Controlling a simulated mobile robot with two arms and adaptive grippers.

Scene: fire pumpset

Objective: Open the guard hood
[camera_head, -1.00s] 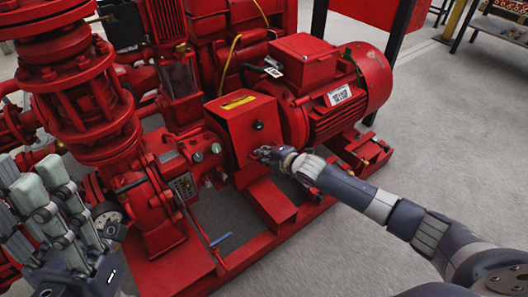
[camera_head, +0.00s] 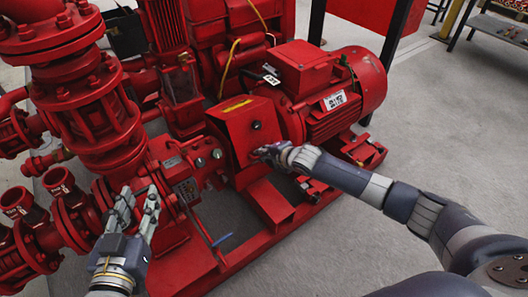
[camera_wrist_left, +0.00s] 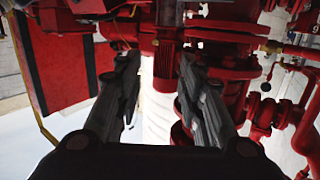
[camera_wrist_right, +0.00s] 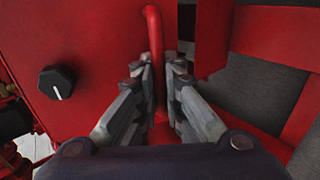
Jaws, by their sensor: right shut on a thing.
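The guard hood (camera_head: 240,130) is a red box with a sloped top and a yellow label, between the pump and the motor. It looks closed down over the shaft. Its front carries a black knob (camera_head: 256,125), which also shows in the right wrist view (camera_wrist_right: 57,82). My right gripper (camera_head: 263,152) is at the hood's front face. In the right wrist view its fingers are shut on a thin red handle (camera_wrist_right: 155,35) of the hood, whose lower part they hide. My left gripper (camera_head: 138,198) is open and empty in front of the pump, its fingers apart in the left wrist view (camera_wrist_left: 158,68).
The red motor (camera_head: 340,90) stands right of the hood, and the pump body and pipes (camera_head: 95,110) stand left.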

